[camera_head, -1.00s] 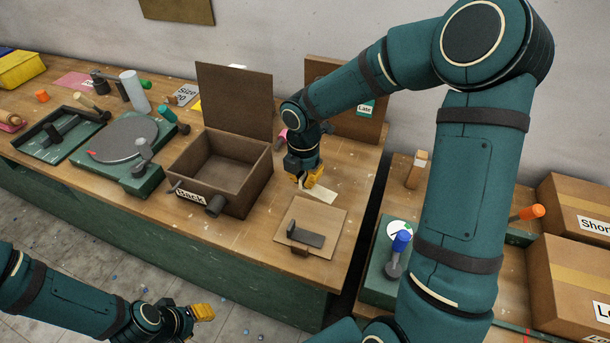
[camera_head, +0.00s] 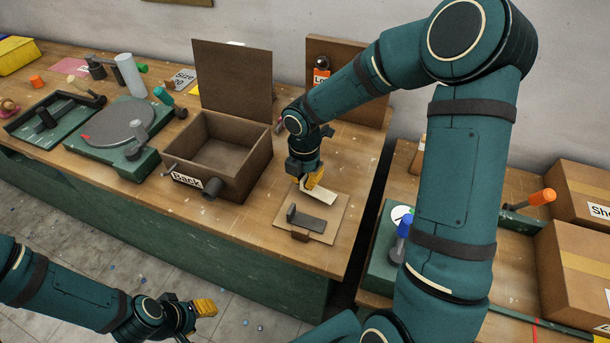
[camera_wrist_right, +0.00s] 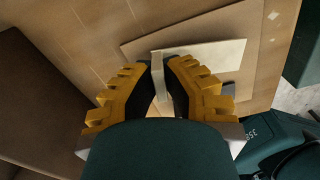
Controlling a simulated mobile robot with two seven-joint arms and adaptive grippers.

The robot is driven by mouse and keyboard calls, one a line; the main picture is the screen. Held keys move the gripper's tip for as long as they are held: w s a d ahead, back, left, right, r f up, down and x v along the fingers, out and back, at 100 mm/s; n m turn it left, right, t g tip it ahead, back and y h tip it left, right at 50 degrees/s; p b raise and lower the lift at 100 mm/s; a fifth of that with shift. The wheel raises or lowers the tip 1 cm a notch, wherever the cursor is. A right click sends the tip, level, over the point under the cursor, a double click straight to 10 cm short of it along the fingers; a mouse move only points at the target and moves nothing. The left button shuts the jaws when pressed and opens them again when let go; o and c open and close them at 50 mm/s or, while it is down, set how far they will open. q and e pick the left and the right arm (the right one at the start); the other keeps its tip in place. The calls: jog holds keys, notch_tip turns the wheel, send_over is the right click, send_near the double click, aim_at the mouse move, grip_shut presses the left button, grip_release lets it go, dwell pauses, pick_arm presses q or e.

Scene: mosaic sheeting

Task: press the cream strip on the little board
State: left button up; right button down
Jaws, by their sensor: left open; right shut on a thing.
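The little board (camera_head: 334,222) is a flat tan square near the bench's front right corner. A dark grey block with a raised end (camera_head: 310,222) lies on it. My right gripper (camera_head: 313,181) is shut on the cream strip (camera_head: 320,194) at the board's back edge. In the right wrist view the jaws (camera_wrist_right: 163,85) pinch a narrow upright part of the strip, and its flat part (camera_wrist_right: 205,56) spreads over the board (camera_wrist_right: 200,30). I cannot tell whether the strip touches the board. My left gripper (camera_head: 205,308) is open and empty, in front of the bench.
A brown box (camera_head: 228,195) marked "Back", lid up, stands left of the board. A green-based device with a grey disc (camera_head: 115,125) is further left. A brown panel (camera_head: 345,55) stands behind. A gap separates the bench from the right-hand table with cartons (camera_head: 570,265).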

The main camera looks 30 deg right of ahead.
jog(key=shift+f, duration=0.6)
jog(key=shift+f+b, duration=0.15)
jog(key=shift+b, duration=0.15)
jog(key=c, duration=1)
grip_release()
jog(key=shift+c, duration=0.2)
notch_tip(320, 180, up, 12)
jog(key=shift+w+r, duration=0.1)
